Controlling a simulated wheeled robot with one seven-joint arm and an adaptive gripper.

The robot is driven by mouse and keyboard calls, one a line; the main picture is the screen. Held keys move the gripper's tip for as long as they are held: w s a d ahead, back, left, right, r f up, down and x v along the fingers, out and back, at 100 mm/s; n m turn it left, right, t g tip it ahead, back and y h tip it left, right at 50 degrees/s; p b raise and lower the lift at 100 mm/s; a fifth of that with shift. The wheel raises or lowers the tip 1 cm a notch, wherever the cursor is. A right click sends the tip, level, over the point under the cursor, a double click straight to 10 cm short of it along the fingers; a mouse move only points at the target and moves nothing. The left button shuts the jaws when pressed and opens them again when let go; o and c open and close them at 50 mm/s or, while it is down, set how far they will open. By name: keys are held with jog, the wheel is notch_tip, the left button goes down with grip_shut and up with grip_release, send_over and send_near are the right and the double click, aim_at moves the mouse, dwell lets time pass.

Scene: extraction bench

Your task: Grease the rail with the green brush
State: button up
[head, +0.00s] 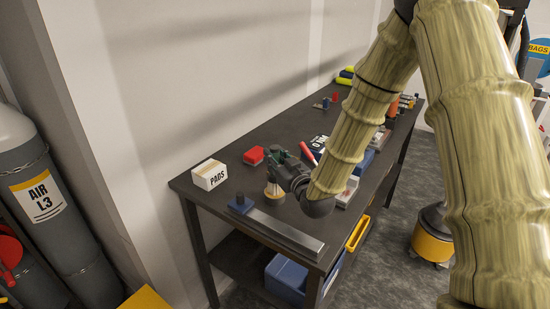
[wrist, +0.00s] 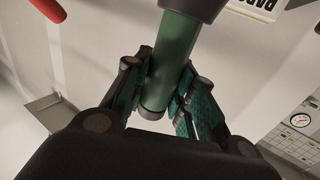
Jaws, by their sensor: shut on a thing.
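My gripper (head: 276,168) is shut on the green brush, whose green handle (wrist: 175,55) lies between the two finger pads in the wrist view. A dark collar (wrist: 194,7) shows at the handle's top end there; the bristles are out of that view. In the head view my gripper is above the bench, behind the rail. A small amber-and-pale object (head: 274,191) shows just under my gripper; I cannot tell whether it is a pot or the brush's end.
A white PADS box (head: 210,175) and a red block (head: 254,156) stand left of my gripper on the dark bench (head: 290,130). Several items and a blue bin crowd the right side, partly hidden by my arm. A grey AIR cylinder (head: 45,190) stands left of the bench.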

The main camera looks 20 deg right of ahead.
aim_at(275, 147)
jog(key=shift+r+p, duration=1.65)
jog(key=shift+r, duration=1.85)
jog(key=shift+d+f, duration=0.1)
